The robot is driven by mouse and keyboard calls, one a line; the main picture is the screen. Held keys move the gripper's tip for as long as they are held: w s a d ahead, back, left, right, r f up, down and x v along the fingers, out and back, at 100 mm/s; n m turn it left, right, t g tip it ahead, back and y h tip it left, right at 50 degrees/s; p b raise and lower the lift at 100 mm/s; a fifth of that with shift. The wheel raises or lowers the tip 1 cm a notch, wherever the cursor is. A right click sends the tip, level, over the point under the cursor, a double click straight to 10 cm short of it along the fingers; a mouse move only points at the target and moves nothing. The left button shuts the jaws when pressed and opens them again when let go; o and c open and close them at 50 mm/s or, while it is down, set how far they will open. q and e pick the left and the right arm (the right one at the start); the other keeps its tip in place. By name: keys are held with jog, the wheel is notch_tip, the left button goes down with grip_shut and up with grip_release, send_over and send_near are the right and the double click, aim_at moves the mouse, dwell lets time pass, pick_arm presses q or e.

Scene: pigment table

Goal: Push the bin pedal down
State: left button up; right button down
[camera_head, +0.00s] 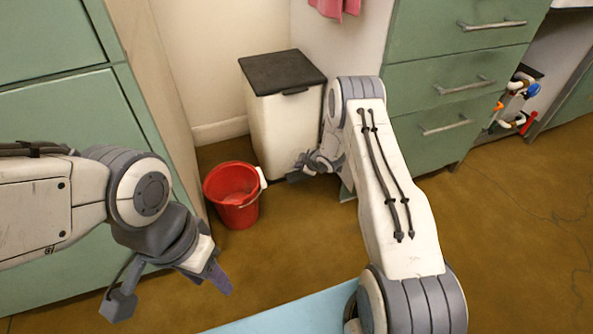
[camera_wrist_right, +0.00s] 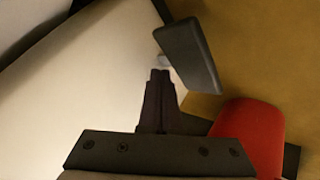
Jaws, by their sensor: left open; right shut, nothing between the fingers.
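The bin (camera_head: 272,135) is white with a dark lid and stands upright in the corner, lid shut. Its pedal (camera_head: 296,177) is a dark block low at the front, partly hidden by my right gripper (camera_head: 307,166). In the right wrist view the pedal (camera_wrist_right: 188,56) stands out from the pale bin wall (camera_wrist_right: 85,85). The shut, empty fingertips of my right gripper (camera_wrist_right: 160,72) are right beside the pedal; I cannot tell if they touch it. My left gripper (camera_head: 170,296) is open and empty, well away at the lower left.
A red bucket (camera_head: 232,203) stands on the floor just left of the bin and shows in the wrist view (camera_wrist_right: 250,133). Green drawers (camera_head: 450,88) stand to the right, green cabinets (camera_head: 60,118) to the left. The brown floor (camera_head: 510,235) at right is mostly clear.

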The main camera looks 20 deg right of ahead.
aim_at(301, 174)
jog(key=shift+s+f+b, duration=0.15)
jog(key=shift+f+b, duration=0.25)
jog(key=shift+f, duration=0.3)
jog(key=shift+s+f+b, duration=0.15)
jog(key=shift+f+b, duration=0.2)
jog(key=shift+f, duration=0.3)
dwell(0.7)
jog(key=shift+f+b, duration=0.65)
jog(key=shift+f, duration=0.35)
dwell(0.8)
jog(key=shift+r, duration=0.1)
jog(key=shift+r+p, duration=1.7)
jog(key=shift+r, duration=0.1)
jog(key=shift+r+p, duration=0.55)
jog(key=shift+r, duration=0.25)
jog(key=shift+w, duration=0.1)
notch_tip(301, 174, up, 5)
jog(key=p, duration=0.4)
jog(key=shift+w+r, duration=0.1)
jog(key=shift+w, duration=0.05)
